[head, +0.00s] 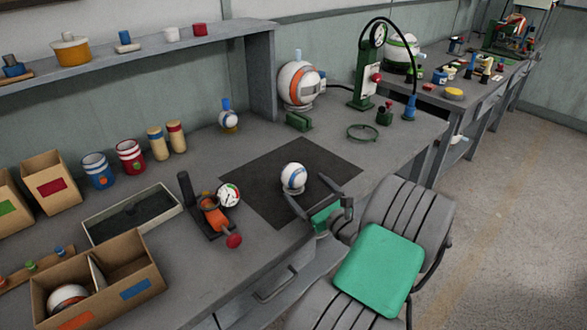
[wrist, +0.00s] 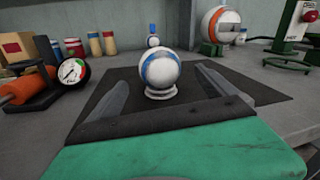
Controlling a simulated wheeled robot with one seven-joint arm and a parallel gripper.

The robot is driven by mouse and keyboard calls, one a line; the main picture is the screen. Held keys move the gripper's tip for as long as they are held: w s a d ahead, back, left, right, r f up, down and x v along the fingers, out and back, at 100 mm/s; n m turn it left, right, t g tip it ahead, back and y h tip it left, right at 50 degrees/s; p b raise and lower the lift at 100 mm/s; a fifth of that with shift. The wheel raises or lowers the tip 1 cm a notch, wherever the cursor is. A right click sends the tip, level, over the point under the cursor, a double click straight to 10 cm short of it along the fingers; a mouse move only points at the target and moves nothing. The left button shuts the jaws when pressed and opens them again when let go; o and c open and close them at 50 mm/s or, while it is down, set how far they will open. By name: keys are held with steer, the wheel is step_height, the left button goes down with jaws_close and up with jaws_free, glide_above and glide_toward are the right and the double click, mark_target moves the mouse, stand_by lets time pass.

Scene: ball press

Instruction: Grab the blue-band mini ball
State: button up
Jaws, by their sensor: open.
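The blue-band mini ball (head: 293,177) is white with a blue band and sits on a small white ring stand on the dark mat (head: 262,208). In the wrist view the ball (wrist: 160,69) is straight ahead, just beyond and between the fingertips. My gripper (head: 317,189) is open, at the mat's front edge, with its two dark fingers pointing at the ball from the near side. The fingers (wrist: 166,85) appear on either side of the ball in the wrist view, with no contact visible.
An orange hand tool with a gauge (head: 228,195) stands left of the mat. A larger orange-band ball (head: 299,85), a green block (head: 299,121), a green ring (head: 363,133) and a green gauge stand (head: 368,70) are behind. A smaller ball with a blue top (head: 228,119) stands at the back.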

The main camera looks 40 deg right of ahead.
mark_target(293, 175)
steer(key=w, duration=0.2)
steer(key=w+d, duration=0.1)
steer(key=w, duration=0.5)
steer(key=shift+d, duration=0.15)
steer(key=c, duration=1.4)
